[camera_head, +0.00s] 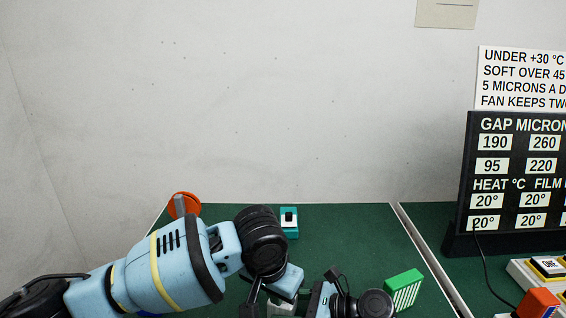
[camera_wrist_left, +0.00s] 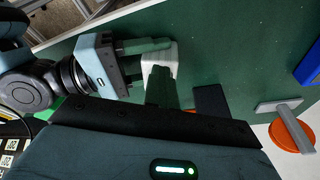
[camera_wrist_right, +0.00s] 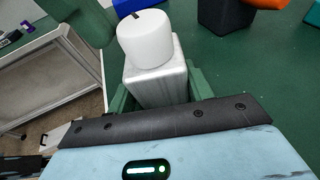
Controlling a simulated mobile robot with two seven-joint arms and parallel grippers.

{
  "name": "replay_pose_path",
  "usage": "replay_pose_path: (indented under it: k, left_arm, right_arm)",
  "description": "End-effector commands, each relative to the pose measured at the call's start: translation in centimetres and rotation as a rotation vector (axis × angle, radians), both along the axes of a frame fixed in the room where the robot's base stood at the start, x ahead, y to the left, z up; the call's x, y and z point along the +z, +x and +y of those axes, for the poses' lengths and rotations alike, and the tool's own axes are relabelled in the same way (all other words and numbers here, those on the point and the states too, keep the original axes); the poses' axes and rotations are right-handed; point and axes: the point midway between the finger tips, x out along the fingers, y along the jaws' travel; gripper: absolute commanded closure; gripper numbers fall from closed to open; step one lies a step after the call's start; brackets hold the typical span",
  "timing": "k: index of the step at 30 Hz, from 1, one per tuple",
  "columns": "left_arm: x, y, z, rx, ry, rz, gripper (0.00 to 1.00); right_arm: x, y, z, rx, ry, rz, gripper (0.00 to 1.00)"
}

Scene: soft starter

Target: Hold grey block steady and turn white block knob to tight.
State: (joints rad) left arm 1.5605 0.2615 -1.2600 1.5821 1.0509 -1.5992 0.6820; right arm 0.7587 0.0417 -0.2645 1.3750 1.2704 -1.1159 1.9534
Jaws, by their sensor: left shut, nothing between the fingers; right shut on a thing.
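A pale grey block (camera_wrist_right: 157,85) with a round white knob (camera_wrist_right: 147,40) on top fills the middle of the right wrist view. The knob bears a short dark mark. My right gripper (camera_wrist_right: 160,95) is shut on the block's sides with its green fingers. The left wrist view shows the right gripper reaching in from the left to the same block (camera_wrist_left: 165,55). My left gripper (camera_wrist_left: 160,90) is shut and empty, its green fingertips close by the block; I cannot tell whether they touch it. In the head view my arm and wrist mostly hide this spot.
A dark block (camera_wrist_left: 210,100) stands near the left gripper. An orange disc with a grey handle (camera_head: 183,205) stands at the back left.

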Motion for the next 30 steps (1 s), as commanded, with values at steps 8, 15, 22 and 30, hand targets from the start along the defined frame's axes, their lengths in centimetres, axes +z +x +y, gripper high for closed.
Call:
replay_pose_path:
  k: [8, 15, 22, 30]
  left_arm:
    - [0.0, 0.5, 0.8, 0.006, 0.0, -0.003, 1.0]
    - [0.1, 0.2, 0.9, 0.003, 0.001, -0.004, 1.0]
    - [0.0, -0.2, 1.1, 0.003, 0.0, -0.002, 1.0]
    - [1.7, -0.2, 1.0, 0.002, -0.002, -0.004, 1.0]
  right_arm:
    - [-0.1, -0.2, 0.1, 0.006, 0.0, 0.002, 0.62]
    - [-0.1, -0.2, 0.1, 0.005, 0.0, 0.003, 0.62]
    - [-0.1, -0.1, 0.1, 0.003, 0.0, 0.003, 0.62]
    - [-0.1, -0.1, 0.1, 0.002, 0.0, 0.003, 0.62]
